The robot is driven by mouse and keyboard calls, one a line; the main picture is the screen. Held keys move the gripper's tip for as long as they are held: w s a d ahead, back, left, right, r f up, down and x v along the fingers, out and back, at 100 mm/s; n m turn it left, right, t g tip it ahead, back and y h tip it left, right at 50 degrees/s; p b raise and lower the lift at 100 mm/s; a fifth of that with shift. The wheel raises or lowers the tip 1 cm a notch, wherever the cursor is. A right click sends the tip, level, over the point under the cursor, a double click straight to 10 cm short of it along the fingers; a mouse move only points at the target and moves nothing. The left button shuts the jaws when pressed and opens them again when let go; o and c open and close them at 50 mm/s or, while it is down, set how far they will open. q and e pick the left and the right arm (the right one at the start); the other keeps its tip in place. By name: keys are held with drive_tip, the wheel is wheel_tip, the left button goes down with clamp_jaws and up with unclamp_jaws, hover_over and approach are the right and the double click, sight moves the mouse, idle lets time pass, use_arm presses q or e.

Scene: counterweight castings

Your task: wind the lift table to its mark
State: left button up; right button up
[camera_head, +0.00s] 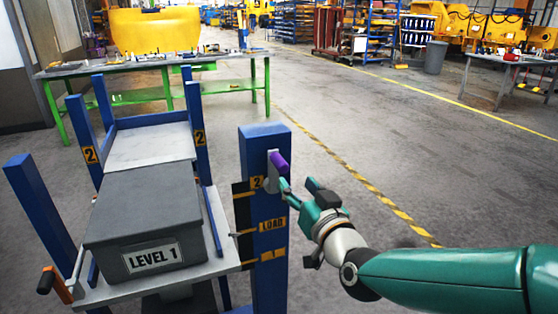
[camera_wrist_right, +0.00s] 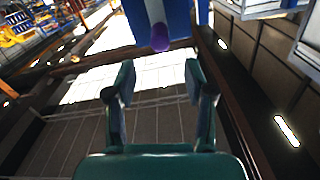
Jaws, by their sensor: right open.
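The lift table (camera_head: 222,255) carries a grey box (camera_head: 140,205) labelled "LEVEL 1". A blue column (camera_head: 265,140) stands at its right, with plates reading "2", "LOAD" and "1" from top to bottom. A crank with a purple handle (camera_head: 279,163) sits on the column near its top. My right gripper (camera_head: 299,186) is open and empty, just right of and below the handle. In the right wrist view the handle (camera_wrist_right: 160,38) is beyond the open fingertips, roughly centred between them. My left gripper is out of view.
An orange lever with a black grip (camera_head: 47,279) is at the table's left front. Blue posts marked "2" (camera_head: 199,138) stand behind the box, beside a pale platform (camera_head: 150,147). A green-legged workbench (camera_head: 160,64) is farther back. The floor at right is open.

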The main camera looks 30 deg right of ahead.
sight(279, 162)
drive_tip(key=p+x, duration=0.2)
drive_tip(key=x, duration=0.9)
drive_tip(key=shift+w+d, duration=0.1)
drive_tip(key=shift+w, duration=0.1)
drive_tip(key=shift+c, duration=0.4)
clamp_jaws()
